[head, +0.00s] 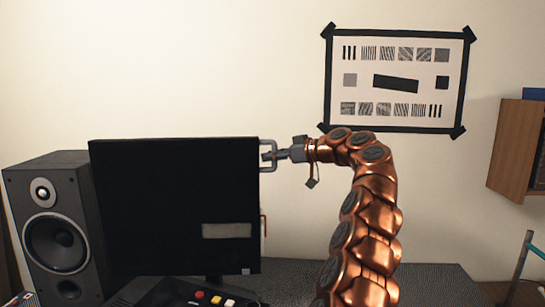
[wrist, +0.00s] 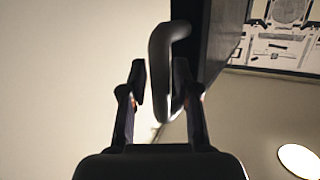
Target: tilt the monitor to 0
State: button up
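The monitor (head: 160,185) is a black panel standing at the left centre of the head view, its screen dark with a pale grey rectangle low on the right. A grey loop handle (head: 273,143) sticks out from the top of its right edge. My gripper (head: 270,155) is at this handle, coming from the right. In the wrist view the handle (wrist: 160,50) stands between the two fingers of my gripper (wrist: 160,85). A gap shows between the left finger and the handle; whether the right finger touches it I cannot tell. The monitor's dark side (wrist: 215,35) is at upper right.
A black speaker (head: 55,225) stands left of the monitor. A device with coloured buttons (head: 199,295) lies in front of it. A test chart (head: 396,80) hangs on the wall, and a wooden cabinet (head: 515,150) is at far right. A red piece (head: 263,225) shows at the monitor's lower right edge.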

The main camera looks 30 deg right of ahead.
jog(key=shift+o, duration=0.6)
jog(key=shift+s+d, duration=0.1)
jog(key=shift+d, duration=0.05)
jog(key=v, duration=1.2)
